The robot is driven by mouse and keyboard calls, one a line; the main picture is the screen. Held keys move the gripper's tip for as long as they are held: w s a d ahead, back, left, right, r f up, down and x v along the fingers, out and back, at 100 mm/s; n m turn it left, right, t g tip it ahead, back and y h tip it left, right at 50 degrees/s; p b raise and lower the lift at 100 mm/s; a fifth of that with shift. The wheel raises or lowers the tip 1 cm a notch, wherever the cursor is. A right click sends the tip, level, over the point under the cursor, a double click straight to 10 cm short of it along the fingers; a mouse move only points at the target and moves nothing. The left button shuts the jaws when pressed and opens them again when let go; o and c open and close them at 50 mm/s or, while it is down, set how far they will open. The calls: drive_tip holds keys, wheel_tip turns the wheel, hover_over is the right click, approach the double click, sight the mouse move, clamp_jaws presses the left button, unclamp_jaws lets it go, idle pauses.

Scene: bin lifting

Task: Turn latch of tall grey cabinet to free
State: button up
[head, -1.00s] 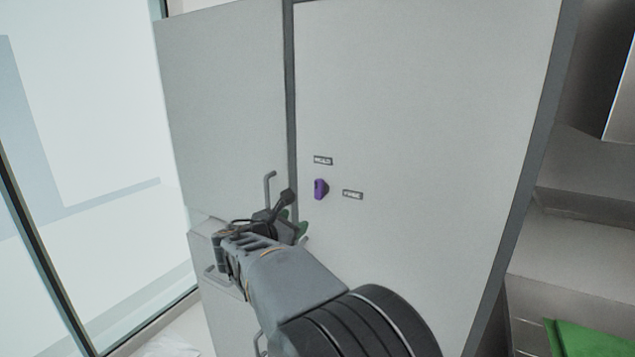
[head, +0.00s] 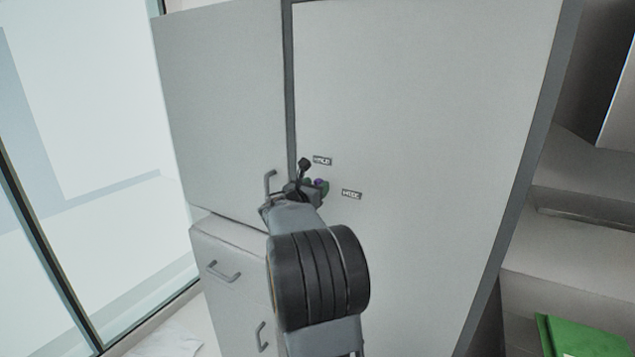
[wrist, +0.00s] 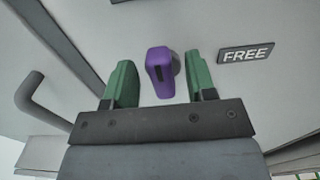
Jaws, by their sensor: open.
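The purple latch (wrist: 160,72) is on the tall grey cabinet door (head: 430,110). In the wrist view it stands between the two green fingers of my gripper (wrist: 161,80), with a visible gap on each side. The long side of the latch points roughly up and down in that view. My gripper (head: 316,184) is open at the door in the head view, where it hides most of the latch (head: 319,182). A label reading FREE (wrist: 246,53) is to the right of the latch; it also shows in the head view (head: 351,194). Another label (head: 322,160) is above the latch.
A bar handle (head: 269,187) on the neighbouring grey door is just left of my gripper; it shows in the wrist view (wrist: 38,100). A drawer unit (head: 232,235) stands below left. Open shelves with a green item (head: 580,340) are at right.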

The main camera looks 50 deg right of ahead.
drive_tip(key=shift+x, duration=0.85)
drive_tip(key=shift+c, duration=0.3)
drive_tip(key=c, duration=0.5)
drive_tip(key=shift+o, duration=0.2)
drive_tip(key=shift+f, duration=0.1)
